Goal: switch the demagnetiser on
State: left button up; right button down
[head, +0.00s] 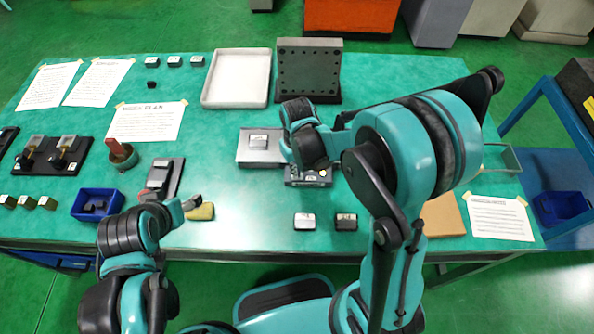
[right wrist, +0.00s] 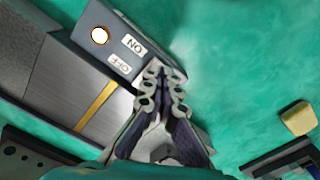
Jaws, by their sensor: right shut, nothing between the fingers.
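The demagnetiser (head: 308,181) is a dark box near the middle of the table, partly hidden by my right arm in the head view. In the right wrist view its dark panel (right wrist: 112,38) carries a round white lamp with an orange rim (right wrist: 99,36) and ON and OFF labels (right wrist: 133,46). A steel top with a brass stripe (right wrist: 97,104) adjoins the panel. My right gripper (right wrist: 160,78) is shut and empty, its tips by the panel end close to the labels. They hide the switch, and contact cannot be told. My left gripper (head: 192,203) is near the table's front edge; its jaws are unclear.
A steel plate (head: 244,158) bearing a block lies left of the demagnetiser. Two small blocks (head: 304,221) lie in front. A yellow block (head: 205,212) is beside my left gripper. A white tray (head: 236,78) and a dark angle plate (head: 309,68) stand behind.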

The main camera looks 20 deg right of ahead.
jog(key=shift+r, duration=0.1)
jog(key=shift+r+p, duration=2.7)
jog(key=shift+r, duration=0.75)
jog(key=shift+f, duration=0.1)
jog(key=s+d+r+m+t+b, duration=0.1)
jog(key=s+d+r+t, duration=0.1)
jog(key=s+r, duration=0.3)
jog(key=s+d+r+m+t+b, duration=0.1)
jog(key=s+d+r+t, duration=0.1)
jog(key=s+r+t, duration=0.3)
jog(key=shift+s+d+r+m+b, duration=0.15)
jog(key=shift+d+r+m+b, duration=0.15)
jog(key=shift+d+m+b, duration=0.1)
